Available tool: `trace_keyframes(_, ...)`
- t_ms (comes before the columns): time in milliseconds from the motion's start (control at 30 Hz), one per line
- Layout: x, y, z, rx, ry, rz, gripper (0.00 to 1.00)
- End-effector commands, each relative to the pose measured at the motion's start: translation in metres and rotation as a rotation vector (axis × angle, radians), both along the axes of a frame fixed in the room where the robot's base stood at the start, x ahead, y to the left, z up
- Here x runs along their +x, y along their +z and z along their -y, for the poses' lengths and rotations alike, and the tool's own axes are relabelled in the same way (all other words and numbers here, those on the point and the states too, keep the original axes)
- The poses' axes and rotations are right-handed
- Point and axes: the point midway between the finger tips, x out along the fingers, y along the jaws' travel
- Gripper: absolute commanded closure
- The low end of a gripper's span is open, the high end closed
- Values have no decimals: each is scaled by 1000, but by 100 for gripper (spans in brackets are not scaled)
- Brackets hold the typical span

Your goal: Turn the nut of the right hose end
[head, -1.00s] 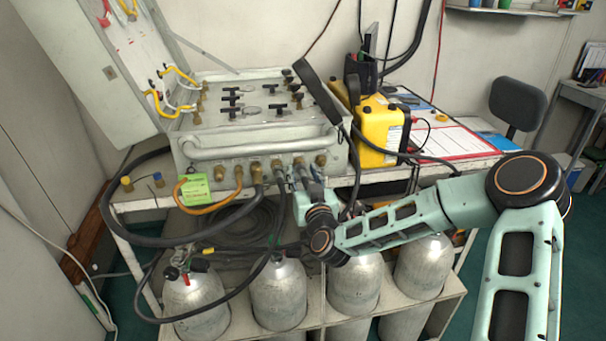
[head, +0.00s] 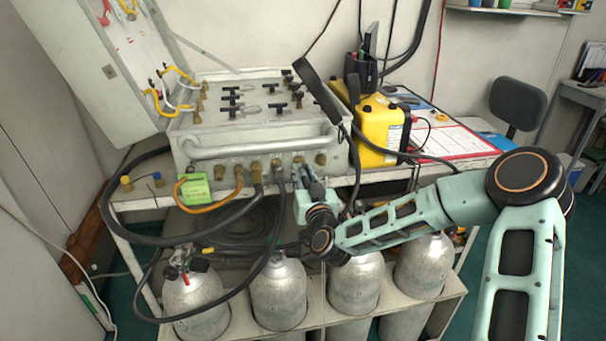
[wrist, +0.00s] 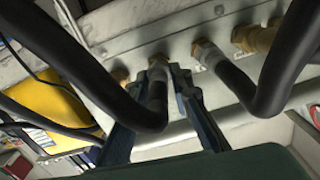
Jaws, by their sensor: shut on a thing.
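The right hose end (wrist: 157,64) is a grey metal nut on a black hose, joined to a brass fitting on the panel's front face. My gripper (wrist: 168,74) has its two blue fingers on either side of this nut, shut on it. In the head view my gripper (head: 308,182) reaches up to the front of the air panel (head: 220,150), and it largely hides the nut there. Another hose end (wrist: 204,52) with a similar grey nut sits beside it; it also shows in the head view (head: 277,166).
Brass fittings (wrist: 258,38) line the panel front. A yellow case (head: 380,130) stands right of the panel. Several grey cylinders (head: 278,290) stand in a rack below my gripper.

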Motion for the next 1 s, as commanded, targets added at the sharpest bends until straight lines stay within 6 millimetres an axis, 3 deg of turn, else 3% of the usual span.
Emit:
trace_keyframes(367,0,-2,1,126,8,-34,100)
trace_keyframes(1000,1,-4,3,698,43,-200,100)
